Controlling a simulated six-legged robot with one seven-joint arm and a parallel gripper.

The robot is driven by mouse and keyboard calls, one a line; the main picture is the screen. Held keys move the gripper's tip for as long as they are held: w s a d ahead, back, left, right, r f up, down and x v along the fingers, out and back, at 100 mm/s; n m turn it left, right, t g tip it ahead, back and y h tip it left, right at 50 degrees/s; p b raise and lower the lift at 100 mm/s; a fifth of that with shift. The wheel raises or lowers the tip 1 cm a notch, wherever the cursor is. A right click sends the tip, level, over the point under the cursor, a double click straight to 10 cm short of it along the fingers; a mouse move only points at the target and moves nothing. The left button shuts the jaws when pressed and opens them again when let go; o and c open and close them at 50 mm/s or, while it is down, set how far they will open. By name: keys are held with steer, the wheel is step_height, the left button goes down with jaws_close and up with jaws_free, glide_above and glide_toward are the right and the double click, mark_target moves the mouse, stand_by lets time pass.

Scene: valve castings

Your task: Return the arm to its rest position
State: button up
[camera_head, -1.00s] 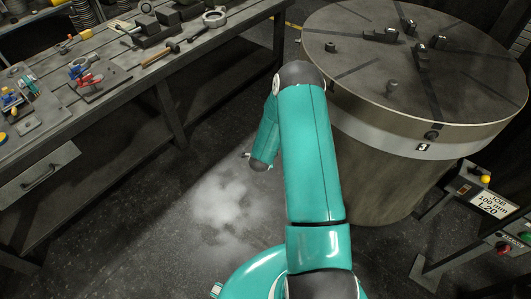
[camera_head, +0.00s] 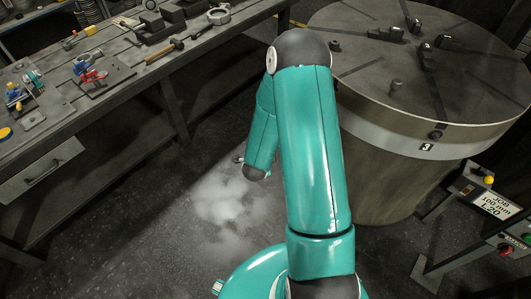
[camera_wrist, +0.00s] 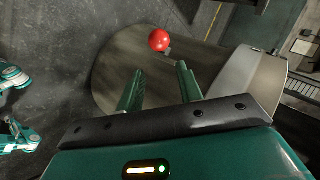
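My teal arm (camera_head: 312,150) rises from the bottom of the head view to a dark elbow joint. From there its forearm (camera_head: 264,130) hangs down over the floor, between the bench and the drum. In the wrist view my gripper (camera_wrist: 160,86) shows two green fingers standing apart with nothing between them. The gripper's fingers cannot be made out in the head view. A red ball-shaped thing (camera_wrist: 159,40) shows beyond the fingertips, against a large round brown-grey surface (camera_wrist: 108,72); I cannot tell whether it touches that surface.
A workbench (camera_head: 100,125) with tools, a hammer (camera_head: 164,51) and a red clamp-like part (camera_head: 88,69) stands on the left. A large drum with a round top (camera_head: 450,85) stands close on the right. A control post with a sign (camera_head: 494,205) is at lower right. Floor (camera_head: 150,220) is open between.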

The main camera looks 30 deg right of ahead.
steer(key=a+r+n+y, duration=0.2)
steer(key=a+r+n, duration=0.2)
steer(key=r, duration=0.4)
steer(key=a+r+n+t+y, duration=0.1)
steer(key=a+r+n+y, duration=0.1)
steer(key=a+r+n, duration=0.45)
steer(key=a+r+n+y, duration=0.2)
steer(key=r, duration=0.8)
steer(key=s+a+r+n+g, duration=0.1)
steer(key=s+r+n, duration=0.4)
steer(key=s, duration=0.5)
steer(key=s+a+r+n+g, duration=0.1)
steer(key=s+a+r+n, duration=0.3)
steer(key=s+r, duration=0.5)
steer(key=shift+s+n+g+y, duration=0.35)
steer(key=shift+s+n, duration=0.4)
steer(key=shift+s, duration=0.4)
steer(key=shift+d+r, duration=0.1)
